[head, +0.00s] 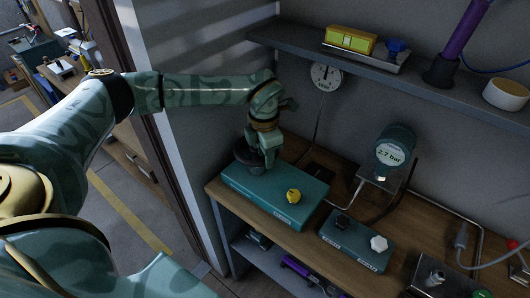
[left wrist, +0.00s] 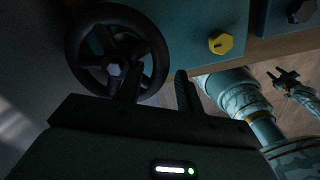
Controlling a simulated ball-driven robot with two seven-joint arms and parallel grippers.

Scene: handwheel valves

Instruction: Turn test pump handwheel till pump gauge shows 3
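The black spoked handwheel (head: 248,156) sits at the left end of a teal box (head: 300,193) on the bench. It shows more fully in the left wrist view (left wrist: 84,60). My left gripper (left wrist: 158,85) is at the wheel, its fingers apart. One finger overlaps the wheel's opening and the other is outside the rim; I cannot tell whether either touches. In the head view my left gripper (head: 262,160) partly covers the wheel. A round teal gauge (head: 393,146) reads 2.7 bar. My right gripper (left wrist: 284,76) shows small in the left wrist view, its fingers seemingly apart.
A yellow knob (head: 293,196) is on the same teal box. A white dial (head: 326,76) hangs on the wall, its reading too small. Another teal box (head: 355,243) has a black and a white knob. A shelf (head: 350,60) runs above; a wall is close to the left.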

